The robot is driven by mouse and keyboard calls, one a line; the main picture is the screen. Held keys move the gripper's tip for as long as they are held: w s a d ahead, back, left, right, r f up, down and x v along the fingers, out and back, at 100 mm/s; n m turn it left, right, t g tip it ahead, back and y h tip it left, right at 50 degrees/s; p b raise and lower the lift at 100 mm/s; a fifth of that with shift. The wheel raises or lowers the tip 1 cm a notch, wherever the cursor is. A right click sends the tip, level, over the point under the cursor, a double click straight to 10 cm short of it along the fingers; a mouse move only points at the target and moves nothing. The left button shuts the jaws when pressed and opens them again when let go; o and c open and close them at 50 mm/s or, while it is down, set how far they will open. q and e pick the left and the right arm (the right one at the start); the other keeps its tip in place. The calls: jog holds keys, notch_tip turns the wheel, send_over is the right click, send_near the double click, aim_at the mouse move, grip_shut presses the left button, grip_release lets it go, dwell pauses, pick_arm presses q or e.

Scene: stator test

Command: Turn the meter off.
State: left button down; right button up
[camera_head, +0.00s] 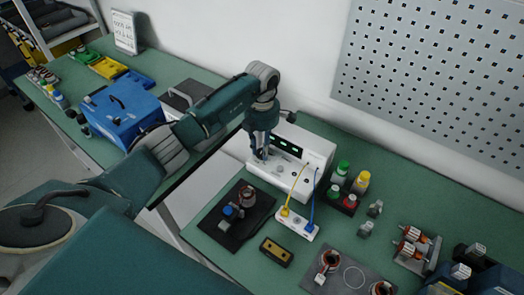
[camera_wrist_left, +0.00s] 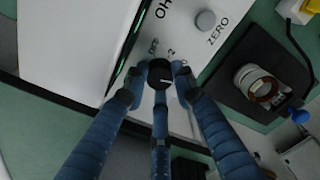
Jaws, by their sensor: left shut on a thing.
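The meter (camera_head: 318,152) is a white box on the right green table, with a dark display strip showing lit green segments. In the left wrist view its white panel (camera_wrist_left: 100,50) carries a black round knob (camera_wrist_left: 160,71) with a pale pointer mark, and a grey ZERO knob (camera_wrist_left: 205,20). My left gripper (camera_head: 260,154) reaches down onto the meter's front panel. In the left wrist view its blue fingers (camera_wrist_left: 158,88) are closed around the black knob. The labels around the knob are partly hidden by the fingers. My right gripper is not in view.
A dark board with a coil (camera_head: 246,195) lies in front of the meter. Yellow and blue leads run to a white terminal block (camera_head: 296,225). Bottles (camera_head: 341,172) stand right of the meter. A blue toolbox (camera_head: 120,112) is on the left table.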

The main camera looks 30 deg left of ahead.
pick_arm(q)
jog(key=n, duration=0.2)
jog(key=shift+a+n+b, duration=0.1)
jog(key=shift+n+b, duration=0.25)
jog(key=shift+n, duration=0.05)
jog(key=n, duration=0.3)
jog(key=shift+n, duration=0.3)
jog(key=n, duration=0.6)
jog(key=shift+r, duration=0.1)
jog(key=n, duration=0.5)
jog(key=shift+w+n, duration=0.1)
jog(key=shift+n, duration=0.3)
jog(key=n+p, duration=0.1)
jog(key=n, duration=0.4)
jog(key=shift+n, duration=0.3)
jog(key=c, duration=1.7)
grip_release()
